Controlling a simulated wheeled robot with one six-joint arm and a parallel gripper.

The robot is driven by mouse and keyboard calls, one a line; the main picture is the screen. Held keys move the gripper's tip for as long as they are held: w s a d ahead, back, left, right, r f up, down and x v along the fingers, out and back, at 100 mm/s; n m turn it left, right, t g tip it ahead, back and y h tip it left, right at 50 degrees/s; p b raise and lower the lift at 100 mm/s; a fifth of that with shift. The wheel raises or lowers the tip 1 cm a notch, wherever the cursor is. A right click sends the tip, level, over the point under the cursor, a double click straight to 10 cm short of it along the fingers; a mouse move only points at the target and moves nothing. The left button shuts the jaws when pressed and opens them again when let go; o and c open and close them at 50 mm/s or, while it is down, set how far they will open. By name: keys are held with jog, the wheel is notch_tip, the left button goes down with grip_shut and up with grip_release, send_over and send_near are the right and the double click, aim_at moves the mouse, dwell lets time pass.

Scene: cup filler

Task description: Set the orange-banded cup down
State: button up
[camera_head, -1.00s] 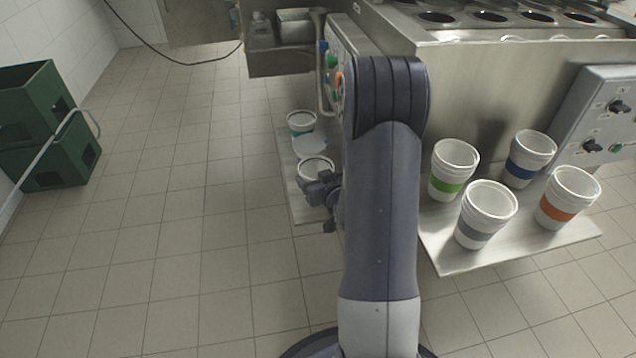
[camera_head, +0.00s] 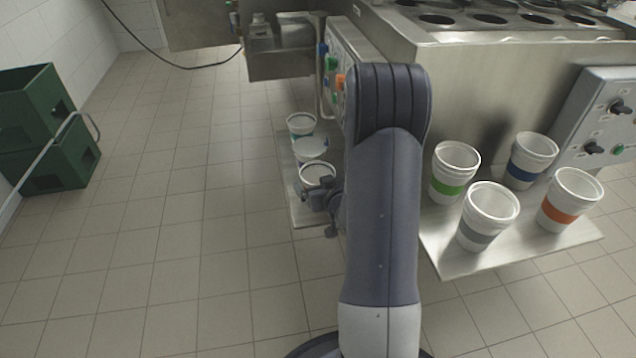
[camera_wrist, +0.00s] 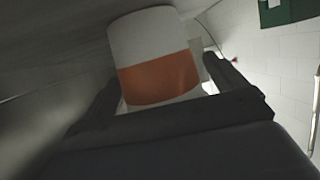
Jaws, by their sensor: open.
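In the wrist view the orange-banded cup (camera_wrist: 155,50) is white with a wide orange band and sits between the two fingers of my gripper (camera_wrist: 160,82). The fingers are open, one on each side of it. In the head view my gripper (camera_head: 318,192) is low over the near end of the left shelf (camera_head: 306,216), at a white cup (camera_head: 317,170) whose rim shows. The gripper hides that cup's lower part, so its base on the shelf cannot be seen.
Two other white cups, one far (camera_head: 300,127) and one middle (camera_head: 311,149), stand behind on the left shelf. The right shelf (camera_head: 452,262) holds green-, blue-, grey- and orange-banded cups. A steel machine (camera_head: 500,75) stands between the shelves. Green crates (camera_head: 45,130) are at far left; floor between is clear.

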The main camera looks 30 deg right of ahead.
jog(key=shift+r, duration=0.25)
jog(key=p+v, duration=0.2)
jog(key=v, duration=1)
jog(key=shift+f, duration=0.15)
jog(key=shift+c, duration=0.5)
